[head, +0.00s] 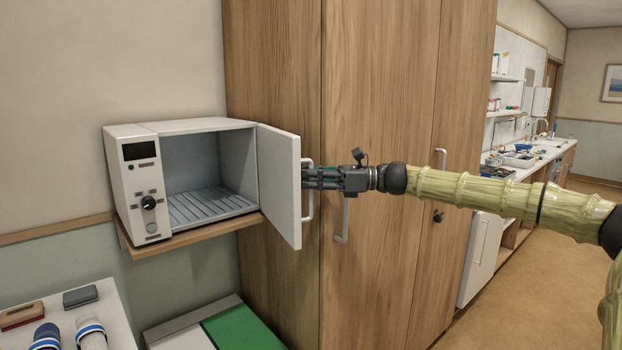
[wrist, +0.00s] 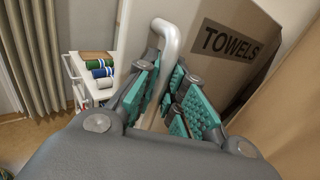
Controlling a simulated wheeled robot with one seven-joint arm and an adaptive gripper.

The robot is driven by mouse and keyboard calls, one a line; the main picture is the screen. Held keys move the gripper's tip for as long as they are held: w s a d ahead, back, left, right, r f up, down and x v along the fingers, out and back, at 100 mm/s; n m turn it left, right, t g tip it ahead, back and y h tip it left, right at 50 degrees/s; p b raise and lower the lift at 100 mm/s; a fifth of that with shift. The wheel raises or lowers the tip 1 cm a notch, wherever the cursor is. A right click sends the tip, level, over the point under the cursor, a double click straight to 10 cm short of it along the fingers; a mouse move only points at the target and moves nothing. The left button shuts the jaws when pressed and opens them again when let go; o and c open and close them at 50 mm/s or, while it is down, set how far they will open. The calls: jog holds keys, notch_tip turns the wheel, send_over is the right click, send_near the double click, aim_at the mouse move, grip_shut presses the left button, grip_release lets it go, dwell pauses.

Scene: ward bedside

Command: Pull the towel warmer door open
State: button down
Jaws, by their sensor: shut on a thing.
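The towel warmer (head: 185,185) is a white box on a wooden wall shelf. Its door (head: 280,183) stands wide open, swung out to the right, and the ribbed inside shows empty. The door handle (head: 308,205) is a pale vertical bar on the door's outer face. My gripper (head: 308,178) reaches in from the right and is shut on the handle. In the wrist view the handle (wrist: 168,50) runs between the teal-padded fingers (wrist: 165,95). The finger contact is partly hidden by the gripper body.
A tall wooden cabinet (head: 385,90) with its own handles stands close behind my gripper. A white trolley (head: 112,290) with rolled towels is at lower left. A green-topped box (head: 240,325) sits below the shelf. In the wrist view a box marked TOWELS (wrist: 228,60) is at upper right.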

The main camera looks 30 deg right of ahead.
jog(key=c, duration=1.5)
grip_release()
jog(key=shift+w, duration=0.1)
jog(key=v, duration=1.2)
jog(key=shift+d, duration=0.1)
